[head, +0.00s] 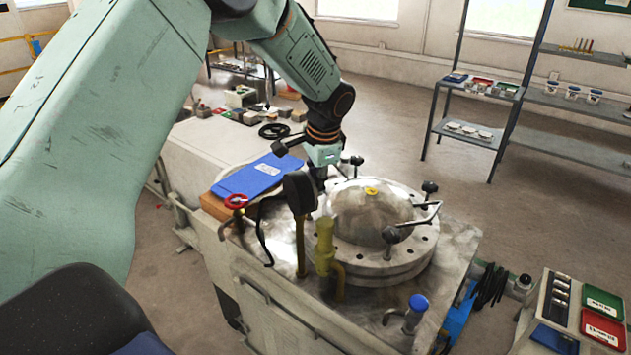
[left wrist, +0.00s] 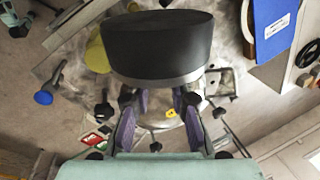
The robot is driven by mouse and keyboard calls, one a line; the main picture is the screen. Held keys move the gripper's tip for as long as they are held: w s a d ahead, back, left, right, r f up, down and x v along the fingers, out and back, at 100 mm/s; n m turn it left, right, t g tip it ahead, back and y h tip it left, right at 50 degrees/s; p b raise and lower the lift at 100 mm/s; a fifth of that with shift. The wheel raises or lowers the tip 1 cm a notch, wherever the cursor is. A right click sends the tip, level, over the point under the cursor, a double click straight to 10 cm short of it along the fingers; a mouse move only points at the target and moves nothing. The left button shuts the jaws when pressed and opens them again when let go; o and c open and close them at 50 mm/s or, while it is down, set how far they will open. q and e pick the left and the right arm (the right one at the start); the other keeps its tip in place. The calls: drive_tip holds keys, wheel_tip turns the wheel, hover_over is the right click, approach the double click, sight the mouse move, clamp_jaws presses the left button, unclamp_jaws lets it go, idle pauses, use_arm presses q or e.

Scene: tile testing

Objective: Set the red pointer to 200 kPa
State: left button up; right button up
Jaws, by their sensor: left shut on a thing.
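The black round gauge (head: 299,192) stands on a brass stem at the near edge of the test bench, its back towards the head camera. Its dark rim fills the upper middle of the left wrist view (left wrist: 162,48). The dial face and the red pointer are hidden in both views. My left gripper (head: 322,170) is just behind the gauge in the head view. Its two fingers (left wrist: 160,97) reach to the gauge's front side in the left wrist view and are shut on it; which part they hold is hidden. My right gripper is not in view.
A domed steel vessel (head: 372,212) with clamp knobs stands right of the gauge. A yellow-green valve (head: 325,247), a red handwheel (head: 236,201) and a blue-capped valve (head: 417,303) are close by. A blue clipboard (head: 250,176) lies to the left. Shelves (head: 470,125) stand farther back.

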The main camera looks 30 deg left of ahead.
use_arm(q)
clamp_jaws()
drive_tip(key=y+b, duration=0.1)
drive_tip(key=b, duration=0.2)
drive_tip(key=t+y+b, duration=0.1)
drive_tip(key=b, duration=0.2)
drive_tip(key=t+y+b, duration=0.1)
drive_tip(key=b, duration=0.1)
drive_tip(key=shift+s+d+f+y+b, duration=0.15)
drive_tip(key=shift+d+y+b, duration=0.25)
drive_tip(key=o, duration=0.7)
unclamp_jaws()
